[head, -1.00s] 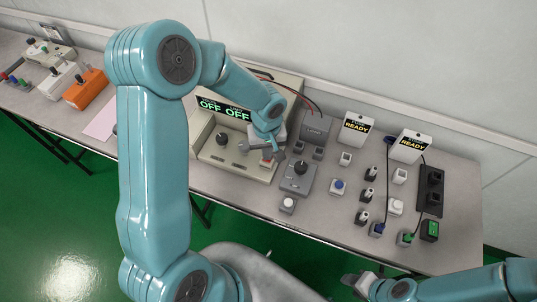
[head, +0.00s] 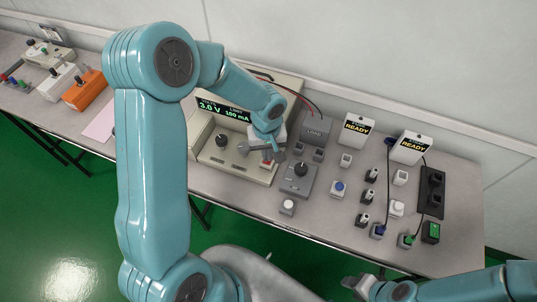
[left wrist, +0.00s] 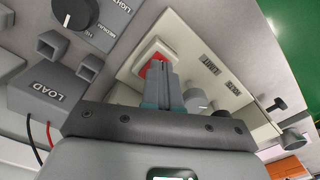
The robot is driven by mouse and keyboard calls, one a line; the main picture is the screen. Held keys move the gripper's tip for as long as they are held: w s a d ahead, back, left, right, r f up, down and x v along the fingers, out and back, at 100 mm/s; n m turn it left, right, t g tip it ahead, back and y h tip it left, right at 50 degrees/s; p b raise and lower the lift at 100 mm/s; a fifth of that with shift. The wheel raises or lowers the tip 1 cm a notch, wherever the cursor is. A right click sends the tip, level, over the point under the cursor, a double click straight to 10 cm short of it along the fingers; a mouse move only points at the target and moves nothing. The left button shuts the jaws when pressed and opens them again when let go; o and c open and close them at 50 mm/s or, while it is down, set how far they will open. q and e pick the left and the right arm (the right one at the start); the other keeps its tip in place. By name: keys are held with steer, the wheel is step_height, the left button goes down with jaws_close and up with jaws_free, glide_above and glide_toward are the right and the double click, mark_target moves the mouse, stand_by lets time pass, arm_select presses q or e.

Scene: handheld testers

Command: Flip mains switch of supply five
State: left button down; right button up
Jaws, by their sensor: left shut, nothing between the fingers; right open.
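The power supply (head: 232,163) is a cream bench unit with a lit display (head: 222,109) reading about 3.0 V and 100 mA. Its red mains switch (head: 267,164) is at the right end of the front panel; in the left wrist view the red rocker (left wrist: 151,68) sits in a white frame. My left gripper (head: 268,159) is shut and empty, its fingertips at the switch and partly covering it. The left wrist view shows the closed fingers (left wrist: 160,76) over the rocker; contact is hard to tell. My right gripper (head: 354,283) is open and empty at the bottom, off the table.
A grey LOAD box (head: 315,126) with red and black leads stands right of the supply. A grey box with a black knob (head: 300,176) is in front of it. Two READY testers (head: 356,129) and several small blocks fill the table's right side.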

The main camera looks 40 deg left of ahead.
arm_select(q)
step_height(320, 180, up, 6)
steer(key=p, duration=0.2)
steer(key=shift+p, duration=0.4)
steer(key=shift+s, duration=0.1)
stand_by(0.3)
